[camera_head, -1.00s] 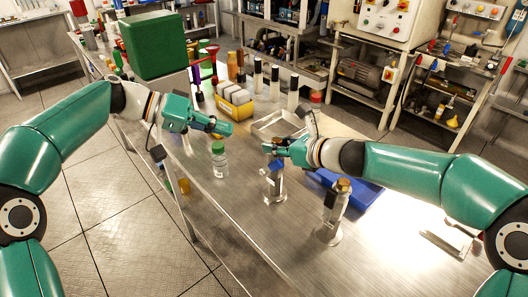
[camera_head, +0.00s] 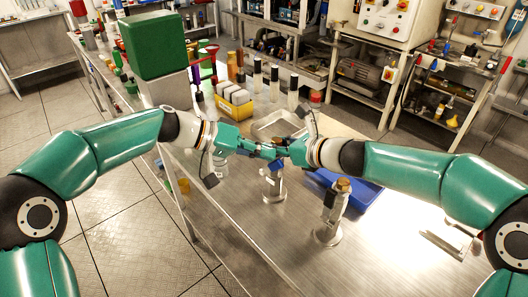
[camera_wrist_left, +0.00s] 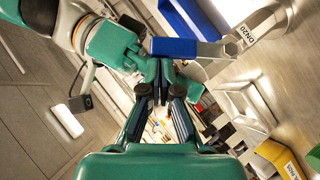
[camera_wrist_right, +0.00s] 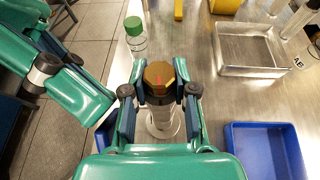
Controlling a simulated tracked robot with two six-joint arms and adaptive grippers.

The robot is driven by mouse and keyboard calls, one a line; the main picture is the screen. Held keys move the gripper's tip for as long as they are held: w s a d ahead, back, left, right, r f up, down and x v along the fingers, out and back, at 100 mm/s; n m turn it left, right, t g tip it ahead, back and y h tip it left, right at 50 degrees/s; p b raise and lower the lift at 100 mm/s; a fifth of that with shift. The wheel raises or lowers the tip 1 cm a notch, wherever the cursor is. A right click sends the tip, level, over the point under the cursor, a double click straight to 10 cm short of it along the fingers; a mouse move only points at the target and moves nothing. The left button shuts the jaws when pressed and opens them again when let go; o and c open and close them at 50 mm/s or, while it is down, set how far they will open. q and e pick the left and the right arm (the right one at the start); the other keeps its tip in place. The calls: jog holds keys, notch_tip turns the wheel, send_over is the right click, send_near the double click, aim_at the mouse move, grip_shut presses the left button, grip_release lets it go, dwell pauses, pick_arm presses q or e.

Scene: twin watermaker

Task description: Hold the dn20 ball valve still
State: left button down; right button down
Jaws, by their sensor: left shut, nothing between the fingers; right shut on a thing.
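The dn20 ball valve (camera_head: 274,184) stands upright on its round base on the bench, in the middle of the head view. Its brass hexagonal top (camera_wrist_right: 158,80) is between the fingers of my right gripper (camera_wrist_right: 158,92), which is shut on it. The left wrist view shows a blue lever (camera_wrist_left: 185,47) and a grey part marked DN20 (camera_wrist_left: 240,35). My left gripper (camera_head: 272,153) is shut and empty, close beside the valve and the right gripper's tips. In the head view the grippers cover the valve's top.
A second metal fitting (camera_head: 332,215) stands to the right on the bench. Near it lies a blue tray (camera_head: 362,197). A metal tray (camera_wrist_right: 247,47) and a yellow bin (camera_head: 234,108) are behind. A green-capped bottle (camera_wrist_right: 134,35) is mostly behind my left arm in the head view.

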aim_at(279, 166)
dwell(0.3)
pick_arm(q)
jog(key=s+d+m+y, duration=0.1)
jog(key=s+d+f+m+t+y, duration=0.1)
jog(key=y, duration=0.1)
jog(key=shift+d+f, duration=0.1)
jog(key=shift+d, duration=0.1)
jog(key=shift+s+d+f+m+t+y, duration=0.35)
jog(key=shift+d+f+m+t+y, duration=0.05)
jog(key=shift+f+t+y, duration=0.15)
jog(key=shift+s+d+f+m+t+y, duration=0.35)
jog(key=shift+f+m+t+y, duration=0.1)
jog(key=shift+f+y, duration=0.1)
jog(key=shift+w+r, duration=0.1)
jog(key=shift+w+a+r, duration=0.1)
jog(key=shift+w+a, duration=0.4)
jog(key=shift+a, duration=0.1)
jog(key=shift+r, duration=0.1)
